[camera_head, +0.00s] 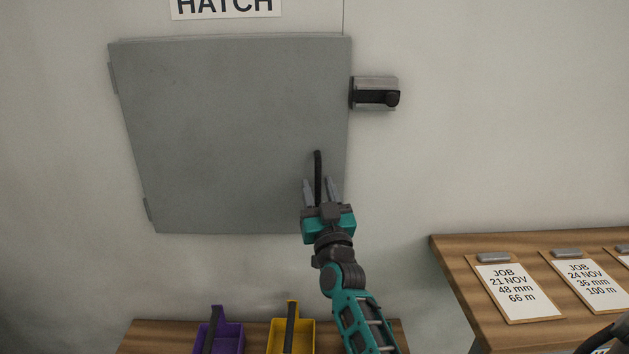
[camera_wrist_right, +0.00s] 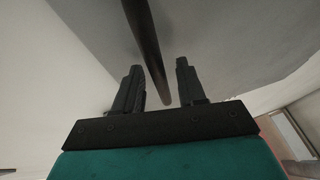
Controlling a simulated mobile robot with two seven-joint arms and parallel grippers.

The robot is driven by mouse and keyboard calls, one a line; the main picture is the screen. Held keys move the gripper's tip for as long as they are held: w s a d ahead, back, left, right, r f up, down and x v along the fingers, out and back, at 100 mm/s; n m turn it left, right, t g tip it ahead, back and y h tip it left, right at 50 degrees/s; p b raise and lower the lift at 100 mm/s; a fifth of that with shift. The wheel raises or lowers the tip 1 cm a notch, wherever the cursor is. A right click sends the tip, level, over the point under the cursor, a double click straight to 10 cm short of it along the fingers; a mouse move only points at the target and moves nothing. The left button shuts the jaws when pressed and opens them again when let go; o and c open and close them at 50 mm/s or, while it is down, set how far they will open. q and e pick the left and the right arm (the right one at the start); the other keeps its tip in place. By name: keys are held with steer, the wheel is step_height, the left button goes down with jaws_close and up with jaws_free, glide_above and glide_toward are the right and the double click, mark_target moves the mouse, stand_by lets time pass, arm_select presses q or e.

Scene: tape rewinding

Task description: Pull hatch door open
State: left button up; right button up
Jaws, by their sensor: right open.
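The grey hatch door (camera_head: 225,130) is a square panel on the wall under a HATCH sign, with hinges on its left edge. It looks shut or nearly so. Its black bar handle (camera_head: 318,165) stands upright near the lower right of the door. My right gripper (camera_head: 320,186) is open, with one finger on each side of the handle's lower part. In the right wrist view the handle (camera_wrist_right: 148,45) runs down between the two fingers (camera_wrist_right: 157,75), and a gap shows on both sides. My left gripper is not in view.
A latch with a black knob (camera_head: 376,93) is on the wall right of the door. A purple bin (camera_head: 229,338) and a yellow bin (camera_head: 305,338) stand on a wooden surface below. A wooden table (camera_head: 450,260) with job cards (camera_head: 515,290) is at the right.

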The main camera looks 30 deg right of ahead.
steer(key=shift+w+d+r, duration=0.1)
steer(key=shift+w, duration=0.1)
jaws_close()
stand_by(0.4)
